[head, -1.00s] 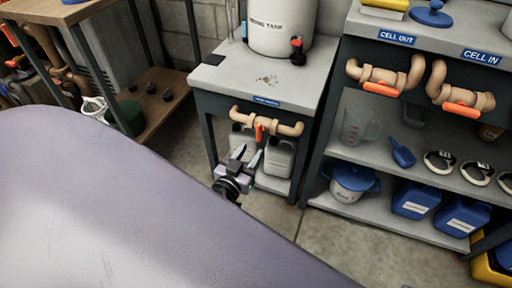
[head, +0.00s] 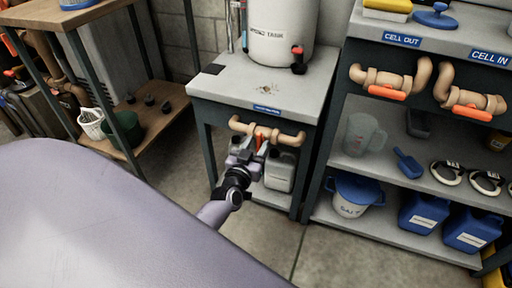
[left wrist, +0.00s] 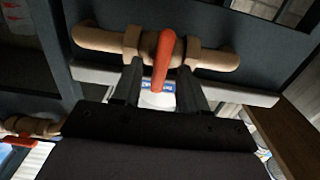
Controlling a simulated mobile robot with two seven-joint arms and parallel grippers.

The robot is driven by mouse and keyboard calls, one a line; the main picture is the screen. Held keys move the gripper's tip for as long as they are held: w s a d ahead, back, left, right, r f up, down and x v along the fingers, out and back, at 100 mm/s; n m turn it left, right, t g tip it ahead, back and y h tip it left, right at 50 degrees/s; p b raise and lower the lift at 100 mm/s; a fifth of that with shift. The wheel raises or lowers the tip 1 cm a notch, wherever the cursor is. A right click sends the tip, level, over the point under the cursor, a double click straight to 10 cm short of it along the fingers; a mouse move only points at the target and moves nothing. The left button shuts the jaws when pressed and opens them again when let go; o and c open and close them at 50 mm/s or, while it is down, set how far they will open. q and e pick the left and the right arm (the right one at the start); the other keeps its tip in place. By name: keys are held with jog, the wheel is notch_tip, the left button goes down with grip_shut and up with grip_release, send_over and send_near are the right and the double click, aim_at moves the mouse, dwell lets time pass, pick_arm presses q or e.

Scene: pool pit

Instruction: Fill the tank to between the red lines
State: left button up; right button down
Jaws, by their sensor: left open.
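The white tank (head: 280,30) stands on a small grey-topped stand, with an orange-handled tap low on its side. Its red lines do not show in the head view. Below the tabletop a tan pipe (head: 288,138) with an orange valve handle (head: 262,148) runs across the stand's front, under a blue label (head: 267,108). My left gripper (head: 256,150) is open at this handle. In the left wrist view the orange handle (left wrist: 162,62) stands between the two open fingers (left wrist: 160,88), and I cannot tell if they touch it. My right gripper is out of view.
The right shelf unit has CELL OUT (head: 402,39) and CELL IN valves, a clear jug (head: 363,135), a blue scoop (head: 408,163), a salt bucket (head: 352,195) and blue canisters (head: 423,213). Floor is clear in front.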

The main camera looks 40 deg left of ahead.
pick_arm(q)
grip_shut()
jog(key=shift+a+n, duration=0.1)
jog(key=shift+n, duration=1.2)
jog(key=shift+a+n, duration=0.1)
jog(key=shift+n, duration=1.6)
jog(key=shift+f, duration=0.1)
grip_release()
